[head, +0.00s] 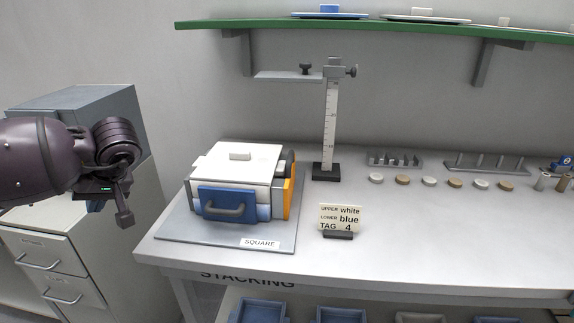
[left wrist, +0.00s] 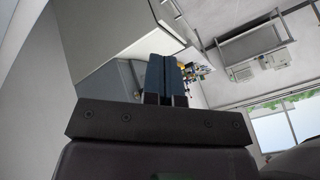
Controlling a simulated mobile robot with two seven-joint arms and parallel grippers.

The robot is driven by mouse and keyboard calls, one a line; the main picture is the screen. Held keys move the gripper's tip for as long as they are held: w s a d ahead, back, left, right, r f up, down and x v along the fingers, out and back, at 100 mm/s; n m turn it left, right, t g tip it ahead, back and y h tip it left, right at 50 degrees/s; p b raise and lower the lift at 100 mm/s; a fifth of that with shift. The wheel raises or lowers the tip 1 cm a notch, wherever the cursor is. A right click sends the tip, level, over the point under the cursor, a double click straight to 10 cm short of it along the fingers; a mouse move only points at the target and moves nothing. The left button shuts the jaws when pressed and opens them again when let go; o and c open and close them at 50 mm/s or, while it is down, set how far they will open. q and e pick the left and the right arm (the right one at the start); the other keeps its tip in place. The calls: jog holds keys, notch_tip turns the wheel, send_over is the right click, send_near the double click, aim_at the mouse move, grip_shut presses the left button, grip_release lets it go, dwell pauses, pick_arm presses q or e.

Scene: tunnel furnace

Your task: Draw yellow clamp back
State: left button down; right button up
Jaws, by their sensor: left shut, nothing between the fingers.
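A yellow-orange upright piece (head: 289,198), which looks like the yellow clamp, stands against the right side of a box-like stack on a grey base plate (head: 175,229) labelled SQUARE. The stack has a white top (head: 236,163) with a small knob and a blue front (head: 227,204) with a grey handle. My left gripper (head: 125,219) is shut and empty, in the air left of the bench, well apart from the stack. Its closed fingers show in the left wrist view (left wrist: 165,77). My right gripper is not in view.
A ruler stand (head: 330,120) with a side arm rises behind the stack. A tag card (head: 340,218) stands in front right. Several small discs (head: 428,182) and racks (head: 394,160) lie at right. A green shelf (head: 360,26) hangs above. A drawer cabinet (head: 70,262) is at left.

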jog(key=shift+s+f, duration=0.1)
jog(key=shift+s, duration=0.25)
